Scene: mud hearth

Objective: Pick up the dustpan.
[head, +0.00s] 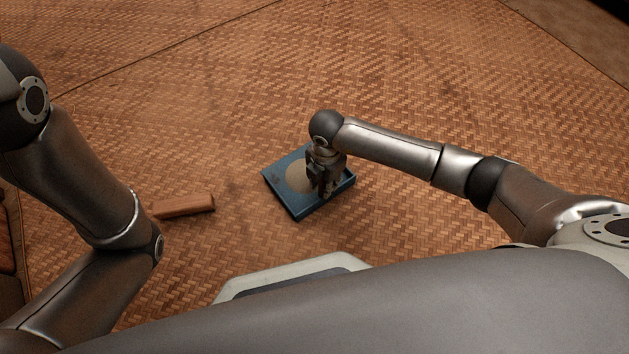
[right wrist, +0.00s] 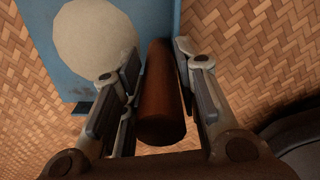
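The dustpan (head: 282,177) looks like a flat blue square with a pale round patch, lying on the woven floor in the middle of the head view. In the right wrist view its blue surface (right wrist: 62,58) fills the upper left, with a brown rounded handle (right wrist: 163,95) running toward the camera. My right gripper (head: 322,190) is over the dustpan. In the right wrist view my right gripper's fingers (right wrist: 158,68) stand on both sides of the handle, with a narrow gap showing at the left finger. My left gripper is out of view.
A brown wooden block-like piece (head: 184,206) lies on the floor left of the dustpan, partly behind my left arm. The woven mat floor (head: 300,60) is clear beyond and to the right. A dark edge shows at the far left.

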